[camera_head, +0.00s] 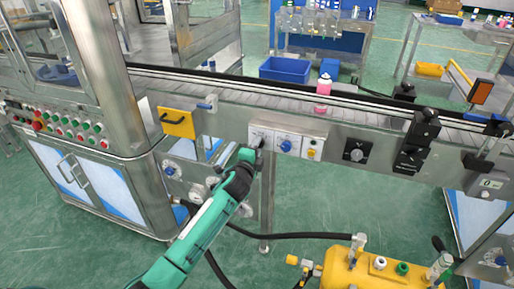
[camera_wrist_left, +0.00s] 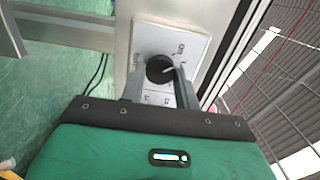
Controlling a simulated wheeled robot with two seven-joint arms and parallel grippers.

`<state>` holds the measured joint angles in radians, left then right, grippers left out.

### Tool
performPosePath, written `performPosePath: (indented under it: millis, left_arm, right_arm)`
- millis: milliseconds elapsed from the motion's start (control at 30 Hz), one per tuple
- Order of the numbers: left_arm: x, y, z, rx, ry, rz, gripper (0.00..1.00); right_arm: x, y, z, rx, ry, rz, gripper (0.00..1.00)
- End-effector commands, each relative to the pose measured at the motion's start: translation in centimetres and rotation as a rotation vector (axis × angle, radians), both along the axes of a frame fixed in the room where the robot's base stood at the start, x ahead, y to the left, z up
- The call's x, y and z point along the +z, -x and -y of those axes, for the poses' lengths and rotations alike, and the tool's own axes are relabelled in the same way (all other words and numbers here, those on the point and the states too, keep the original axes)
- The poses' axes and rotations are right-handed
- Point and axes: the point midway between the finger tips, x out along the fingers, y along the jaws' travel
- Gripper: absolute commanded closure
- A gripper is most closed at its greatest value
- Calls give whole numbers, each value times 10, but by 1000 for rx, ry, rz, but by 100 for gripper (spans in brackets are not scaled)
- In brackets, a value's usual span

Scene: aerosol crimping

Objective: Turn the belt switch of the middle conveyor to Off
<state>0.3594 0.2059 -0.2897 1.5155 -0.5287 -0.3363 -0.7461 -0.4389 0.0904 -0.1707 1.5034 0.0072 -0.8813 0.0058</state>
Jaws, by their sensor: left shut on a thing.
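The belt switch is a black round knob (camera_wrist_left: 160,68) on a pale square plate (camera_wrist_left: 199,45) with printed labels, in the left wrist view. A light pointer mark on the knob points to the right in that view; the labels are too small to read surely. My left gripper (camera_wrist_left: 158,80) is shut on the knob, one finger on each side. In the head view my left gripper (camera_head: 256,148) is at the leftmost white switch plate (camera_head: 262,133) on the conveyor's front side, covering most of its knob. My right gripper is not in view.
A pink can (camera_head: 323,88) stands on the conveyor (camera_head: 240,98). A yellow tank (camera_head: 365,272) stands below right. Open green floor (camera_head: 320,205) lies beneath the conveyor.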

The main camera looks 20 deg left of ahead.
Motion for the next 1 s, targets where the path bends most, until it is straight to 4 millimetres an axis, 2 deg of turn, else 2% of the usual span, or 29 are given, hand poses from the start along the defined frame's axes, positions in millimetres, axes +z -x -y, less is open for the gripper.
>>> performPosePath:
  millis: [167, 400, 900, 933, 1000]
  left_arm:
    - [-1, 0, 0, 1, 97, -6, 91]
    - [-1, 0, 0, 1, 169, -9, 91]
    - [-2, 0, 0, 1, 187, -9, 91]
    - [-2, 0, 0, 1, 187, -9, 66]
    - [-2, 0, 0, 1, 187, -9, 52]
  right_arm:
    - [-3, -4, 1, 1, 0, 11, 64]
    - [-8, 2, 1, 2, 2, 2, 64]
    - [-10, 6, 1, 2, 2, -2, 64]
    - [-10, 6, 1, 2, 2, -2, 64]
    - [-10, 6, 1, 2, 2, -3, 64]
